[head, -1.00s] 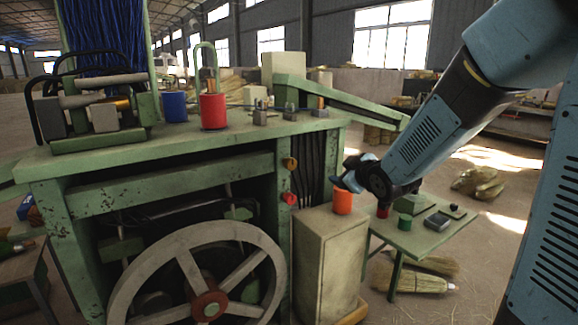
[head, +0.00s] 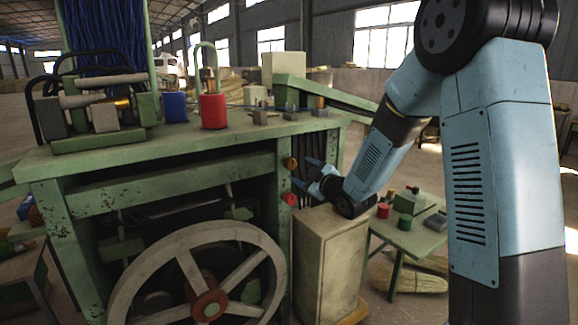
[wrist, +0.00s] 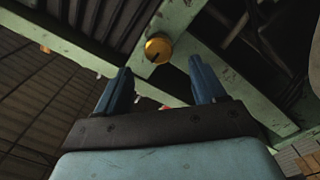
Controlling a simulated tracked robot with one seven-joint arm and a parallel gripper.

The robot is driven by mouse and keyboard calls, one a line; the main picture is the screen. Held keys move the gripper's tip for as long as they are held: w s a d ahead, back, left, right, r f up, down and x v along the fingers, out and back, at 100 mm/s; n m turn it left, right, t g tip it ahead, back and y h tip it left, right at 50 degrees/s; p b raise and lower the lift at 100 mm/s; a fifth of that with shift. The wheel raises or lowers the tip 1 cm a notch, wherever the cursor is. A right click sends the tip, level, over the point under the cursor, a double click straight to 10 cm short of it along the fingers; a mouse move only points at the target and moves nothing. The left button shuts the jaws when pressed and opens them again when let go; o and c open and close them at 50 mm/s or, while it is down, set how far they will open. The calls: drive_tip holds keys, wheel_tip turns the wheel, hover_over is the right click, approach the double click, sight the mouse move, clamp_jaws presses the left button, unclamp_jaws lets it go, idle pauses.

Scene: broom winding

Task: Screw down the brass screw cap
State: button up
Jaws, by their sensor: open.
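The brass screw cap (head: 290,163) is a small round knob on the green post at the front right of the machine. In the wrist view the brass cap (wrist: 158,48) shows a dark slot and lies just beyond and between the fingertips. My gripper (head: 304,174) is open and points at the post, close to the cap. The wrist view shows both blue fingers of my gripper (wrist: 160,66) apart with nothing between them; I cannot tell the exact gap to the cap.
A red knob (head: 290,199) sits on the same post just below the cap. A beige cabinet (head: 327,255) stands under my wrist. A small green table (head: 405,238) with cans is to the right. The spoked wheel (head: 207,285) is at lower left.

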sight(291, 166)
drive_tip(key=x, duration=0.8)
drive_tip(key=shift+s, duration=0.1)
drive_tip(key=c, duration=1.1)
drive_tip(key=shift+o, duration=0.2)
drive_tip(key=shift+a, duration=0.2)
drive_tip(key=shift+f, duration=0.1)
